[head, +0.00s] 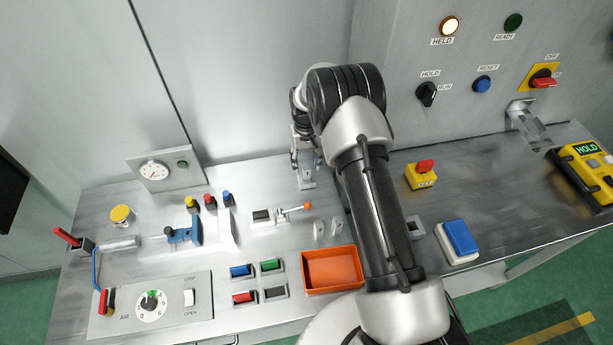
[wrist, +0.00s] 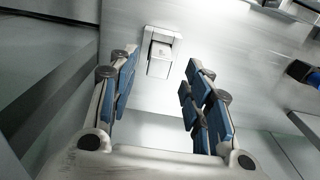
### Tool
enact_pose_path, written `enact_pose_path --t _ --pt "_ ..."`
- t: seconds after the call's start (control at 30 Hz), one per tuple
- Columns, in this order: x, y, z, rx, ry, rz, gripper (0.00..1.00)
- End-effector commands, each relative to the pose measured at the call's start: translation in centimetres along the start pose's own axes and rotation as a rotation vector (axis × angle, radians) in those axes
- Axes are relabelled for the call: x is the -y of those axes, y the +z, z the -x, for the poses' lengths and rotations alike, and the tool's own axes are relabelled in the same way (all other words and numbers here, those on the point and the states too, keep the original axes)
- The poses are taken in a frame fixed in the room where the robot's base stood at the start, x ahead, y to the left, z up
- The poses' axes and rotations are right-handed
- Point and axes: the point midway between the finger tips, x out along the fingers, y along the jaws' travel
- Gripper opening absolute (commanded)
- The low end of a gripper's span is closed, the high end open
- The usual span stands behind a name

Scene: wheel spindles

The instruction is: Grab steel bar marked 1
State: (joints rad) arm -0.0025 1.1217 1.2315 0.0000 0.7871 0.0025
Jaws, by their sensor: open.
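My gripper (head: 305,157) is at the back middle of the steel bench, partly hidden by my arm in the head view. In the wrist view my gripper (wrist: 160,72) has its blue-padded fingers wide apart with nothing between the pads. A pale steel block (wrist: 161,57) stands in a small metal holder (wrist: 163,34), beyond the fingertips and roughly centred between them. The mark on the block is too small to read. The head view shows this holder (head: 307,183) just below my gripper. Two small upright pale pieces (head: 319,229) stand nearer the front; I cannot read marks on them.
An orange tray (head: 331,288) sits at the front middle. A lever with an orange knob (head: 306,206) is left of the pale pieces. A blue clamp (head: 183,235) stands further left. A control panel (head: 450,70) rises behind on the right.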

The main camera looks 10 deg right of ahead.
Motion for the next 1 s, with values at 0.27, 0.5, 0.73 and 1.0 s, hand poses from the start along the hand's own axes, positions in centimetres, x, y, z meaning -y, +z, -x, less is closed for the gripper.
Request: enact_pose_path --t 0.27,0.5,0.73,1.0 --pt "-0.2 0.3 -3.8 0.004 0.000 0.000 0.45" --pt "-0.1 0.3 -5.1 0.001 0.000 0.000 0.45" --pt "-0.1 0.3 -5.0 0.001 0.000 0.000 0.36" --pt "-0.1 0.3 -5.0 0.001 0.000 0.000 0.18"
